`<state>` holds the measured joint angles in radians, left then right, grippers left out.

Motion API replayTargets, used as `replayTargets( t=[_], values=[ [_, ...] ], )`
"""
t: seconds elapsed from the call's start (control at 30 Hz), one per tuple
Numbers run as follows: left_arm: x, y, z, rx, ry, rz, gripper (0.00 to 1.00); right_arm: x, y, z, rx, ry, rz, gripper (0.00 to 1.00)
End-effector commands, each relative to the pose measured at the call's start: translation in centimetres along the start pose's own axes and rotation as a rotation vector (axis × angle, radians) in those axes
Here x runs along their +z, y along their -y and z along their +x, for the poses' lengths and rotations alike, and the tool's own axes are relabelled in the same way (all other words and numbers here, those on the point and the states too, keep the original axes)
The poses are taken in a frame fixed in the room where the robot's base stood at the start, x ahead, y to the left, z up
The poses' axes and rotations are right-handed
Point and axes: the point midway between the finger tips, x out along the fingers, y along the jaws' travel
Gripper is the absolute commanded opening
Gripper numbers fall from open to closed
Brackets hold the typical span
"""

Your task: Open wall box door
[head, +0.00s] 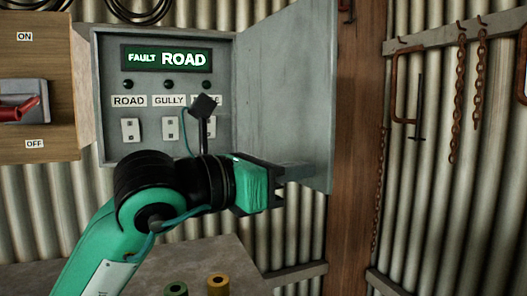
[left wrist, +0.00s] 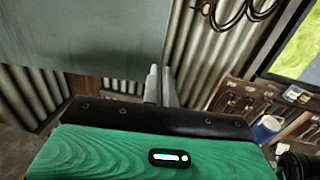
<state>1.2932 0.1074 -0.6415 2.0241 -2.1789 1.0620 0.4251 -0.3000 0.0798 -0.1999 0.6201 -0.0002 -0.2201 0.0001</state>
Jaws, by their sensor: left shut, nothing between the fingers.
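The grey wall box (head: 165,83) hangs on the corrugated wall in the head view. Its door (head: 283,95) stands open, swung out to the right, with its inner face showing. The door also shows as a grey panel in the left wrist view (left wrist: 85,38). My left gripper (head: 308,172) is shut and empty, its fingers in front of the lower part of the door's inner face. The fingers show near the panel's edge in the left wrist view (left wrist: 160,86); I cannot tell whether they touch it. My right gripper is not in view.
Inside the box are a lit "FAULT ROAD" display (head: 166,58), labels and switches (head: 130,129). A red-handled switch (head: 24,108) is on a board to the left. A wooden post (head: 357,150) and hanging chains (head: 461,95) are at right. Two small spools (head: 218,285) stand below.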

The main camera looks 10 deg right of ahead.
Motion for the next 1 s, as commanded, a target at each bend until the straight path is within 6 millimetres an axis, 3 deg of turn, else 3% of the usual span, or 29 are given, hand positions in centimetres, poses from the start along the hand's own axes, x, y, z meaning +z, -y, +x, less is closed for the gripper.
replayTargets(
  t=[0.13,0.47,0.8,1.0],
  values=[
    [0.3,0.0,1.7,0.0,-0.002,-0.002,0.0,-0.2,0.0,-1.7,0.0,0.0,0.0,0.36],
    [0.0,-0.1,3.1,0.001,-0.001,0.0,0.0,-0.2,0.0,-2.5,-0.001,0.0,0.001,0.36],
    [-0.2,0.0,3.4,0.001,0.0,0.001,0.0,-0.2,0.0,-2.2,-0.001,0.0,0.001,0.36],
    [-0.6,0.2,6.3,-0.001,0.001,0.001,0.0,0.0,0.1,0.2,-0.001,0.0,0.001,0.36]
  ],
)
